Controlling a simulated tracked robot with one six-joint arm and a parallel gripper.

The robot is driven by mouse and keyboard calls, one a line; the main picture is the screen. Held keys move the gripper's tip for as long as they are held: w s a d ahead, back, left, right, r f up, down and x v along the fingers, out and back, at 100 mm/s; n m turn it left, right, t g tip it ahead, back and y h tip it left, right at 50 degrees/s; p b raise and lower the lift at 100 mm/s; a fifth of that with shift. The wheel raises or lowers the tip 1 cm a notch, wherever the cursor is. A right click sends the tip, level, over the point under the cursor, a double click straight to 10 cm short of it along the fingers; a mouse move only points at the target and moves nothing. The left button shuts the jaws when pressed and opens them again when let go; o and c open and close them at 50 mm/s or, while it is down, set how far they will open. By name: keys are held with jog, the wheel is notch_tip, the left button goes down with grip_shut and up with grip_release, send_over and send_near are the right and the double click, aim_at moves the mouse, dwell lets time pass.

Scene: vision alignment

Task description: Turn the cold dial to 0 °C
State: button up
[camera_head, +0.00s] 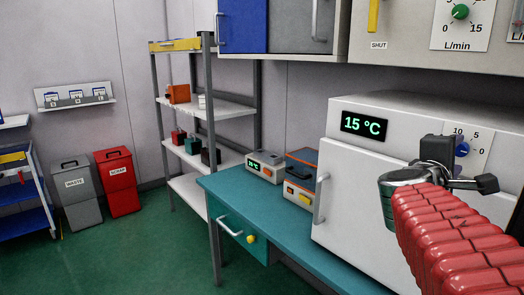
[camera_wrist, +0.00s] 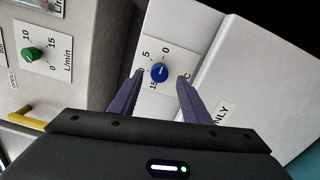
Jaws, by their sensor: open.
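The cold dial is a blue knob (camera_wrist: 159,72) on a white scale plate marked from 0 to 15, on the front of a white cabinet (camera_head: 362,190). In the head view the dial (camera_head: 462,150) is partly hidden by my gripper. The cabinet's display (camera_head: 364,125) reads 15 °C in green. My gripper (camera_wrist: 161,76) is open, with one dark finger on each side of the blue knob in the wrist view. I cannot tell whether the fingers touch the knob or stop short of it. The knob's exact pointer direction is too small to read.
A green dial (camera_head: 460,11) marked L/min is on the panel above, with a yellow handle (camera_head: 373,15) beside it. The cabinet's door handle (camera_head: 321,198) sticks out at left. Small devices (camera_head: 265,165) stand on the teal bench (camera_head: 228,185).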

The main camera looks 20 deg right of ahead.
jog(key=v, duration=1)
jog(key=shift+s+a, duration=0.15)
jog(key=shift+a, duration=0.15)
jog(key=shift+f, duration=0.1)
jog(key=s+a+f+m+g+y, duration=0.1)
jog(key=a+f+m+y, duration=0.25)
jog(key=f, duration=0.55)
jog(key=a+f+m+g+y, duration=0.15)
jog(key=a+f+y, duration=0.35)
jog(key=f, duration=0.5)
jog(key=a+f+m+y, duration=0.1)
jog(key=a+f+y, duration=0.3)
jog(key=a, duration=0.6)
jog(key=a+f+t+y, duration=0.1)
jog(key=a+f+y, duration=0.3)
jog(key=a, duration=0.6)
jog(key=shift+s+m, duration=0.4)
